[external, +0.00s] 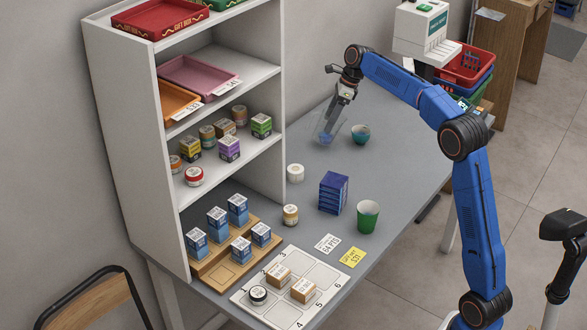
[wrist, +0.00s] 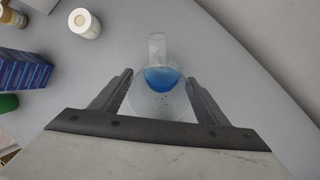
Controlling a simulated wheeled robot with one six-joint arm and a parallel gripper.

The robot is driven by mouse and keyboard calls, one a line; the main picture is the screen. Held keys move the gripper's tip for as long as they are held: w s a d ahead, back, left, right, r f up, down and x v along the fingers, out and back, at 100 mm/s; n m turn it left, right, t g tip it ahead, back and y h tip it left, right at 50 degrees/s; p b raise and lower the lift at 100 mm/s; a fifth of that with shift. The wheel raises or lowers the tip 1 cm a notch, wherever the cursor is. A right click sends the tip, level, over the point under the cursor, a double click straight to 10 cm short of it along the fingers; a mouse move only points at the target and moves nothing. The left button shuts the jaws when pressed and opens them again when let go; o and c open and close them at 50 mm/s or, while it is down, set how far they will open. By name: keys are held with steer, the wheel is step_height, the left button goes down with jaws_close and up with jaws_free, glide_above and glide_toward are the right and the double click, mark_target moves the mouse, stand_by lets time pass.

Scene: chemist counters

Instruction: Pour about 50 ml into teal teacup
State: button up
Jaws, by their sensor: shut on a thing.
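The teal teacup (external: 360,134) stands upright on the grey counter, just right of my gripper in the external view. My gripper (external: 342,103) is shut on a clear glass vessel (external: 333,124) with blue liquid low in it. The vessel looks tilted in the external view, and I cannot tell whether it touches the counter. In the wrist view, the glass and its blue liquid (wrist: 162,79) show between the fingers (wrist: 160,87). I cannot make out the teacup in the wrist view. No liquid stream shows.
A white roll (external: 295,172), dark blue box stack (external: 333,193) and green cup (external: 368,217) stand nearer the front. A white shelf unit (external: 286,90) rises at the left. The counter (external: 400,165) is clear right of the teacup.

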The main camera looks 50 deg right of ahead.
mark_target(319, 121)
steer(key=shift+w+a+f+g+h, duration=0.2)
steer(key=shift+w+a+g+h, duration=0.6)
steer(key=shift+w+a+g, duration=0.15)
steer(key=shift+w+a+f+g+h, duration=0.25)
steer(key=shift+w+a+g+h, duration=0.15)
steer(key=shift+g+h, duration=0.25)
steer(key=shift+a, duration=0.1)
